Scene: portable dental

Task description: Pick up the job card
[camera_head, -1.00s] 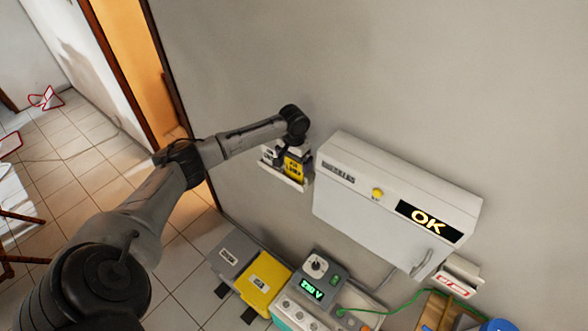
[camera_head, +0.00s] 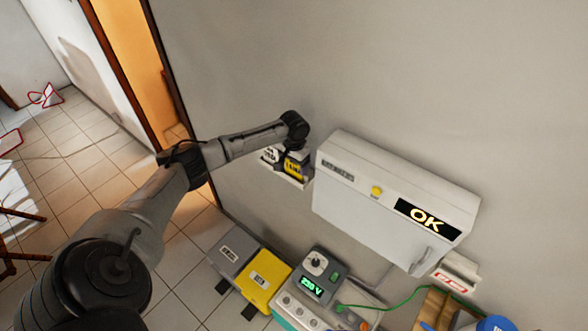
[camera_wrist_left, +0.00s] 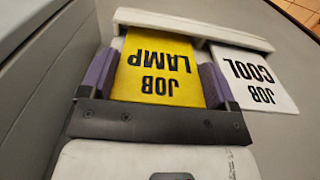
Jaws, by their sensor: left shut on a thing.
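The yellow job card (camera_wrist_left: 158,75) reads "JOB LAMP" and shows upside down in the left wrist view. It stands in a white wall holder (camera_wrist_left: 190,24). My left gripper (camera_wrist_left: 158,82) is shut on the yellow card, with a purple pad at each side edge. In the head view the yellow card (camera_head: 294,166) is partly covered by my left gripper (camera_head: 290,150). A white card (camera_wrist_left: 252,78) reading "JOB COOL" stands beside it in the same holder. My right gripper is not in view.
A white wall cabinet (camera_head: 370,218) with a lit "OK" sign (camera_head: 427,220) is close to the right of the holder. Below are a grey and yellow box (camera_head: 262,280) and a unit with a "220 V" display (camera_head: 312,286). A green cable (camera_head: 410,309) runs to the right.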

